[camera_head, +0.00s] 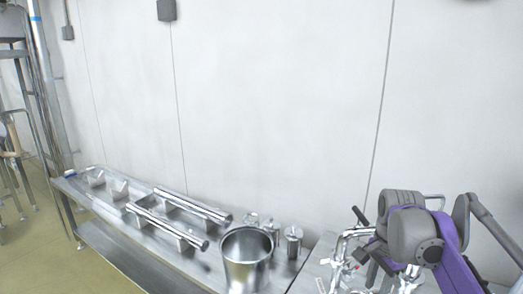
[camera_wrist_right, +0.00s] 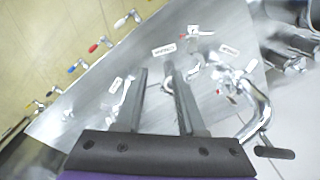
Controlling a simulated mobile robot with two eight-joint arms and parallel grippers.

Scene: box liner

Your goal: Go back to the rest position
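My right arm (camera_head: 415,238), grey and purple, is at the lower right of the head view, above the metal bench with the pipes. In the right wrist view my right gripper (camera_wrist_right: 156,72) has its two dark fingers apart, with nothing held between them. The fingers point over the metal bench top (camera_wrist_right: 95,105) with its labels and small valves. A curved chrome pipe (camera_wrist_right: 262,108) with a black handle is just right of the fingers. My left gripper is in neither view.
A steel pot (camera_head: 246,262) stands on the left metal bench, beside long steel tubes (camera_head: 193,205) on supports and a lidded canister (camera_head: 293,241). Small taps with red and blue handles (camera_wrist_right: 76,66) line the bench edge. A white wall rises behind.

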